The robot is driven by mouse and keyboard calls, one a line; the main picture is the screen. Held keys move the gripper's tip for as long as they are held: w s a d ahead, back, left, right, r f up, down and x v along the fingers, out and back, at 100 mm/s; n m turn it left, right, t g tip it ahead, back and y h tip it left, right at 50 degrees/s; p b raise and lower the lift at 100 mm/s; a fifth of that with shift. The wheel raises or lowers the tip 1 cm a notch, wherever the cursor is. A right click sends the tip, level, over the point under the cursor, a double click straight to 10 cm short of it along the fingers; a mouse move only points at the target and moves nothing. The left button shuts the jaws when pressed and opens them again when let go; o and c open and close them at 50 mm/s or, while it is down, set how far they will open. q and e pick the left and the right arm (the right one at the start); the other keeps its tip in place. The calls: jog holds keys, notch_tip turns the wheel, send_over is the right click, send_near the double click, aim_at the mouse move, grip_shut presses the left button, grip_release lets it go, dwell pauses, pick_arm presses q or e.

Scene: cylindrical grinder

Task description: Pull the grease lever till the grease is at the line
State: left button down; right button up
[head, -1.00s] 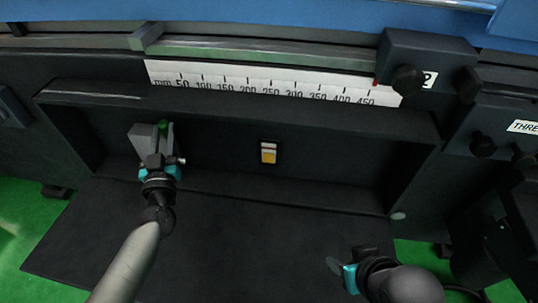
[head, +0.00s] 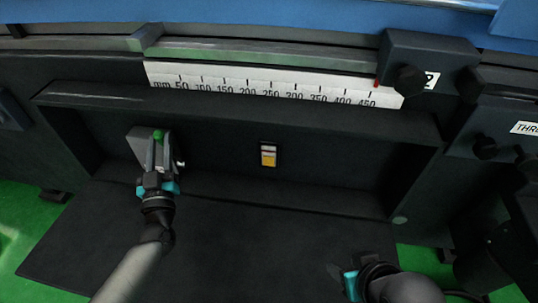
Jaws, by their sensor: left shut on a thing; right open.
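The grease lever shows as a green knob (head: 158,135) in front of a pale grey plate (head: 138,143), at the left of the dark recess in the head view. My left gripper (head: 158,146) is shut on the lever, its two fingers reaching up to either side of the green knob. The rest of the lever is hidden by the fingers. The grease window (head: 268,155) is a small upright frame on the recess's back wall. Yellow grease fills its lower part, with a pale part above; the line is too small to make out clearly. My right gripper (head: 342,276) is open and empty at the lower right.
A white millimetre scale (head: 270,83) runs above the recess. A dark ledge (head: 250,110) overhangs the recess. Dark blocks with knobs (head: 485,147) stand at the right. The dark panel (head: 230,245) below the recess is clear between my arms.

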pick_arm(q)
jog(key=shift+f, duration=0.15)
jog(key=shift+s+a+f+n+t+y, duration=0.15)
jog(key=shift+s+f+t, duration=0.1)
jog(key=shift+s+t, duration=0.2)
jog(key=shift+s+f+n+t+y, duration=0.15)
jog(key=shift+s+f+t, duration=0.15)
jog(key=shift+s, duration=0.25)
jog(key=shift+s+f, duration=0.15)
jog(key=shift+s, duration=0.05)
jog(key=c, duration=0.6)
grip_release()
jog(key=p+v, duration=0.1)
jog(key=v, duration=0.6)
jog(key=shift+s, duration=0.15)
